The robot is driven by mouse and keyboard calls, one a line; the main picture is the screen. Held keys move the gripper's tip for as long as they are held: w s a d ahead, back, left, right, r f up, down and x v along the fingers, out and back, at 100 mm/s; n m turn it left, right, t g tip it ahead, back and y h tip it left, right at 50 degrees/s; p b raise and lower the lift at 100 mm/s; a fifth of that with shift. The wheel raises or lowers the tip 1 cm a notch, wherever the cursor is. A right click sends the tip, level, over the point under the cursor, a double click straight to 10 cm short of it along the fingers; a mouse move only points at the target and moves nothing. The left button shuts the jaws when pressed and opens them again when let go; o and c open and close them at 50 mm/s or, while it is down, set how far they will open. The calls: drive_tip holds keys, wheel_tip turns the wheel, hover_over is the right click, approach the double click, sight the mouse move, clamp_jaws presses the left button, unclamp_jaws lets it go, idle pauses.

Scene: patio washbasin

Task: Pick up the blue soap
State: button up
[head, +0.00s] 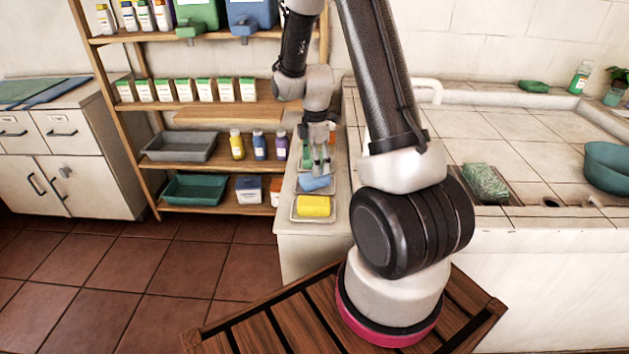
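The blue soap (314,184) lies on a small pale dish on the narrow counter left of my arm's base. My gripper (320,169) points down right at the back of the blue soap, its fingertips close to or over the soap's rear edge. I cannot tell whether the fingers touch the soap, nor whether they are apart or closed. A yellow soap (314,206) lies on its own dish (298,218) just in front. Behind the gripper, a green piece (307,153) is partly hidden.
A wooden shelf (225,108) with bottles, boxes and trays stands to the left of the counter. My own arm blocks part of the view on the right. The tiled basin top (500,135) holds a green sponge (486,183) and a teal bowl (608,168).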

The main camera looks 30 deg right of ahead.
drive_tip(key=f, duration=0.5)
drive_tip(key=shift+s+a+f, duration=0.1)
drive_tip(key=shift+s+a, duration=0.05)
drive_tip(key=shift+s, duration=0.2)
drive_tip(key=c, duration=1.3)
wheel_tip(320, 180, up, 10)
drive_tip(key=shift+r, duration=0.1)
